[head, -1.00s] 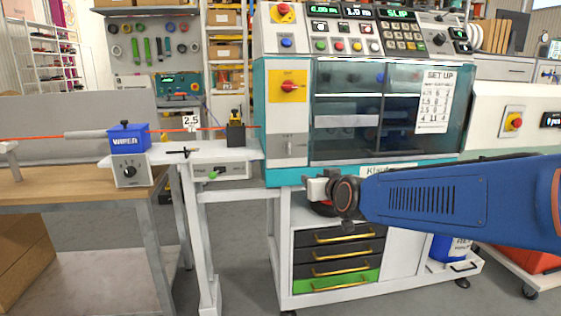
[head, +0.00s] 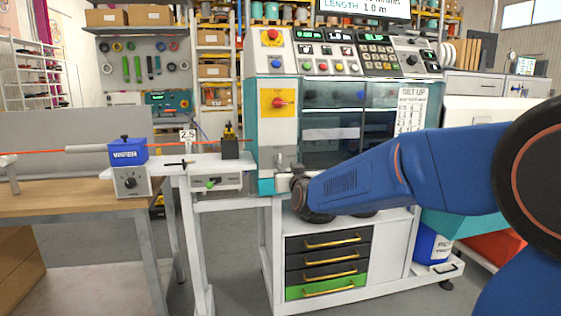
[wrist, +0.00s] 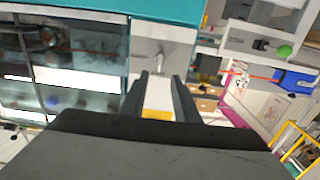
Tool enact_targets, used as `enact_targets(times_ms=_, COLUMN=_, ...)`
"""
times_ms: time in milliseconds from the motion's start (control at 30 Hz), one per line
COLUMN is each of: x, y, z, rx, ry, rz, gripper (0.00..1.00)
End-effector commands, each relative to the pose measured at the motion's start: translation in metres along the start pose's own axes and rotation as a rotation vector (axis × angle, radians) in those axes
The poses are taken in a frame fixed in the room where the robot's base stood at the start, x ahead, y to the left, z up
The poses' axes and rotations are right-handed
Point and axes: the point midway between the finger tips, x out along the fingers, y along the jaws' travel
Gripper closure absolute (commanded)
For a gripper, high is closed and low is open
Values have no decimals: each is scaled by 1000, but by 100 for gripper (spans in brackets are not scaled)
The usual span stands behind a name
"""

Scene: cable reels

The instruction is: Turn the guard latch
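The guard latch (head: 281,159) is a small grey lever low on the white panel (head: 279,130), left of the machine's dark window guard (head: 345,122). In the wrist view the latch (wrist: 160,56) shows just beyond and between my fingertips. My gripper (wrist: 160,76) is open, with two dark fingers apart and nothing between them. In the head view my gripper (head: 284,183) is at the machine's lower front edge, just below the latch, and partly hidden by my wrist. I see no contact with the latch.
A red rotary switch (head: 279,103) on a yellow plate sits above the latch. To the left, a feed stand with a blue box (head: 127,152) carries an orange cable. Drawers (head: 328,262) lie below the machine. Open floor is in front.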

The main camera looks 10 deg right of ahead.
Motion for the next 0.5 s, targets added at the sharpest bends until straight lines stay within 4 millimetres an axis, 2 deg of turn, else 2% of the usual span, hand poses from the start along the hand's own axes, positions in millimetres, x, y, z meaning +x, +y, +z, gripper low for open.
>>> enact_targets(times_ms=200, x=37, y=1, z=1, rx=1, ry=-2, rz=1, gripper=72)
enact_targets(times_ms=500, x=81, y=0, z=0, rx=0, ry=0, rz=1, gripper=72)
